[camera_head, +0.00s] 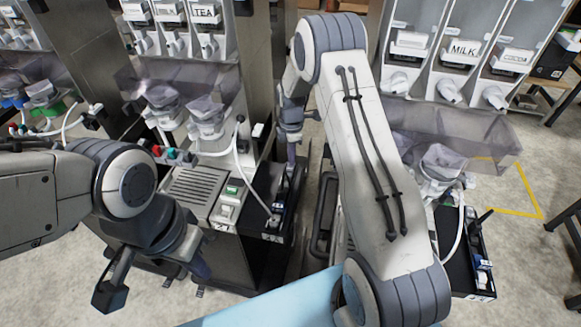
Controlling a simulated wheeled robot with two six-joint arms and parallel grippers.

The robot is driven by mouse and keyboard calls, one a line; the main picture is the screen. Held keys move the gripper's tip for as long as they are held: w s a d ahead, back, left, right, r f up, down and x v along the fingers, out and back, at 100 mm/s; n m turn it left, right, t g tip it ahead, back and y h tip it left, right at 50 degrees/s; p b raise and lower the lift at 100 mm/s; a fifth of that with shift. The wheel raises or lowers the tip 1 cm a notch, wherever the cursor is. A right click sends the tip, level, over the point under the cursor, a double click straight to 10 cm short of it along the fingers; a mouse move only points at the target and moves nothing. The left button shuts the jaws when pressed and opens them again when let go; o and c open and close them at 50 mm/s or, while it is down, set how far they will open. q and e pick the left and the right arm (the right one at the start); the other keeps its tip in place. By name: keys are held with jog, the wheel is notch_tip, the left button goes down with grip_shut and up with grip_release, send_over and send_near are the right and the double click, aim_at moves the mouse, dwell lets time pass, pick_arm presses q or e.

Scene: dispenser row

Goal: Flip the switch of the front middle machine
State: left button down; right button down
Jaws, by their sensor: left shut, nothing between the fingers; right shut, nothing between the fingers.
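The machine with the TEA label (206,12) stands in the middle left, with a grey drip grate (193,188) and white outlets. A small white switch-like part (258,131) shows on its dark right side panel. A white box with a green button (231,191) sits beside the grate. I cannot tell for sure which part is the switch. My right gripper (291,152) is shut and empty, pointing down just right of the white part, seemingly apart from it. My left gripper (200,268) is shut and empty, low in front of this machine.
Another machine with a MILK label (465,50) stands at the right, partly behind my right arm. A further machine (40,95) is at the left edge. A black tray (272,215) with a white hose adjoins the middle machine. Bare floor (520,260) is at the lower right.

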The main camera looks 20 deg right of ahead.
jog(key=shift+f, duration=0.3)
jog(key=shift+r+p, duration=2.35)
jog(key=shift+r, duration=1.25)
jog(key=s+a+r+m+b, duration=0.2)
jog(key=s+a+r, duration=0.35)
jog(key=a, duration=0.25)
jog(key=s+a+r+m+b, duration=0.2)
jog(key=s+a+r, duration=0.2)
jog(key=s+a, duration=0.4)
jog(key=s+a+m+b, duration=0.1)
jog(key=s+m+b, duration=0.1)
jog(key=s, duration=0.8)
jog(key=s+a+m+y+b, duration=0.1)
jog(key=s+a+m+b, duration=0.1)
jog(key=s, duration=0.9)
jog(key=shift+a+r+m, duration=0.2)
jog(key=shift+r+m, duration=0.25)
jog(key=shift+m, duration=0.45)
